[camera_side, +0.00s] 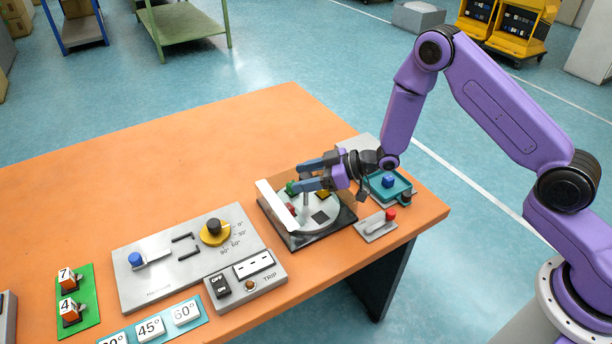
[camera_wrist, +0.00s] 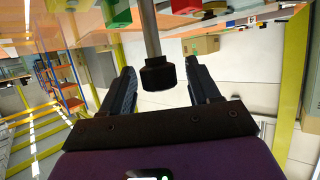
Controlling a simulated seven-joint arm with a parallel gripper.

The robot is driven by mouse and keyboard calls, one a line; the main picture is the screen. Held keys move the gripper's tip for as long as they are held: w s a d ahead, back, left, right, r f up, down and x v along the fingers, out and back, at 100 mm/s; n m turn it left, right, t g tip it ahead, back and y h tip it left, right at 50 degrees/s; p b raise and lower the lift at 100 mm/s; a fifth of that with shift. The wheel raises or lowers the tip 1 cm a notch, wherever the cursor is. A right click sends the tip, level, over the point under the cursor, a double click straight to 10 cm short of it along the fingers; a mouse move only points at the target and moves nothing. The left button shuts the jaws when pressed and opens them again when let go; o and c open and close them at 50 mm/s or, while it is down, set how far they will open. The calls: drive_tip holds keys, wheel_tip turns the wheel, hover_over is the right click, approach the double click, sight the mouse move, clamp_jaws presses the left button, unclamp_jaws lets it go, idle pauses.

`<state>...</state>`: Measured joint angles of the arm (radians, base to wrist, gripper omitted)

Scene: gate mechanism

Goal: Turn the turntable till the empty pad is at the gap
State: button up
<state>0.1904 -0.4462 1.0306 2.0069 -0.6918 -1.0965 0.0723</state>
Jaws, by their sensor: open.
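The turntable (camera_side: 330,218) is a pale grey disc on a dark square base, with a white wall (camera_side: 276,206) along its left side. On it I see a green block (camera_side: 291,187), a red block (camera_side: 291,209), a yellow piece (camera_side: 323,194) and a bare dark pad (camera_side: 320,217) toward the front. An upright grey post (camera_side: 306,198) rises from the disc. My gripper (camera_side: 303,174) is level over the disc, open, pointing left. In the wrist view, the post's dark knob (camera_wrist: 157,74) sits between the spread fingers, with space on both sides. I cannot make out the gap.
A teal tray (camera_side: 403,188) with a blue block stands right of the turntable, near a red-knobbed lever (camera_side: 390,214). The table behind is clear.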

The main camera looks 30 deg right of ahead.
clamp_jaws()
drive_tip(key=shift+a, duration=0.1)
drive_tip(key=shift+m+t+h, duration=0.3)
drive_tip(key=shift+m+t, duration=0.1)
drive_tip(key=shift+m+t+h, duration=0.3)
drive_tip(key=shift+m, duration=0.1)
unclamp_jaws()
